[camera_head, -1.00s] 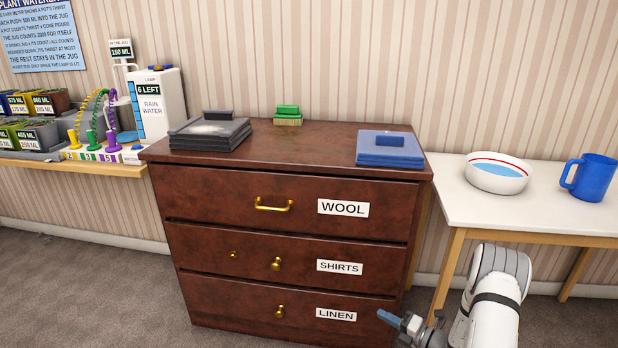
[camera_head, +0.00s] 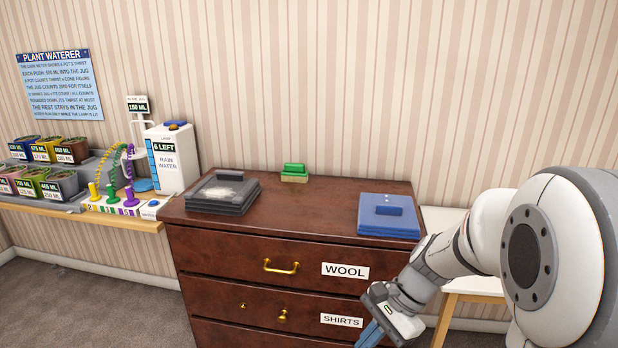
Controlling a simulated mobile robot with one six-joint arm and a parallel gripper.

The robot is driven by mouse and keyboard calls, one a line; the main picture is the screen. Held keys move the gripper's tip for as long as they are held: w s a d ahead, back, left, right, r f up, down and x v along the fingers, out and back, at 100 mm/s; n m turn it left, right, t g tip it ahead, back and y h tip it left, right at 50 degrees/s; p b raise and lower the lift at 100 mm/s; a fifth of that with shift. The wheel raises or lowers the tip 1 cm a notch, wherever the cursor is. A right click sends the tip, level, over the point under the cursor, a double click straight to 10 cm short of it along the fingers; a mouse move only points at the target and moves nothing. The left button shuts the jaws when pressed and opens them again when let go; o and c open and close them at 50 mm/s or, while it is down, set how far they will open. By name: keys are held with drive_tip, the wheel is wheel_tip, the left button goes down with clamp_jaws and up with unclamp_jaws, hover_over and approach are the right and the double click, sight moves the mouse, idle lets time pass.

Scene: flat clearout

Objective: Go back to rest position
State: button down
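My arm reaches in from the right, its large white joint filling the lower right. My gripper (camera_head: 369,334) points down in front of the dresser's right side, by the SHIRTS label. Its blue fingers are partly cut off by the bottom edge, so I cannot tell whether they are apart. I see nothing held in it. The dark wooden dresser (camera_head: 222,254) shows its WOOL drawer (camera_head: 215,263) and SHIRTS drawer (camera_head: 215,304), both shut.
A shelf at left holds several plant pots and a rain water tank (camera_head: 172,160). My arm hides much of the white table (camera_head: 441,217).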

drive_tip(key=s+d+r+n+t+h+p, duration=0.2)
drive_tip(key=s+r+n+h+p, duration=0.1)
drive_tip(key=r, duration=0.4)
drive_tip(key=s+d+r+n+t+h+p, duration=0.1)
drive_tip(key=s+d+r+n+h+p, duration=0.1)
drive_tip(key=s+r+n, duration=0.4)
drive_tip(key=shift+r+n+t+h+p, duration=0.45)
drive_tip(key=shift+r+n+p, duration=0.35)
drive_tip(key=shift+n+p, duration=0.45)
drive_tip(key=shift+d, duration=0.1)
